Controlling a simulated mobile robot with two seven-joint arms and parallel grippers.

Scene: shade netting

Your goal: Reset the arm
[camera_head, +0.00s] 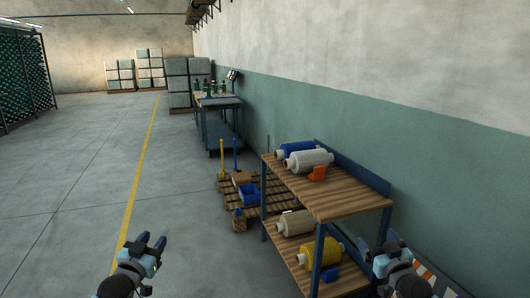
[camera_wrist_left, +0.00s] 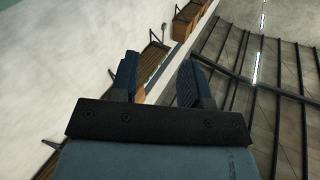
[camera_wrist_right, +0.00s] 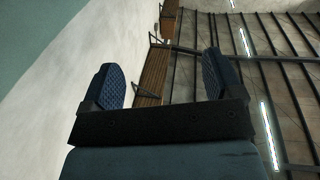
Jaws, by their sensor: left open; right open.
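My left gripper (camera_head: 152,243) is at the bottom left of the head view, over the grey floor, with its two fingers apart and nothing between them. It also shows open and empty in the left wrist view (camera_wrist_left: 160,82). My right gripper (camera_head: 388,246) is at the bottom right of the head view, in front of the right end of the wooden shelf rack (camera_head: 340,200). In the right wrist view its fingers (camera_wrist_right: 166,85) are wide apart and empty. Both wrist views look up at the wall and ceiling.
Floor left of the yellow line (camera_head: 140,185) is clear.

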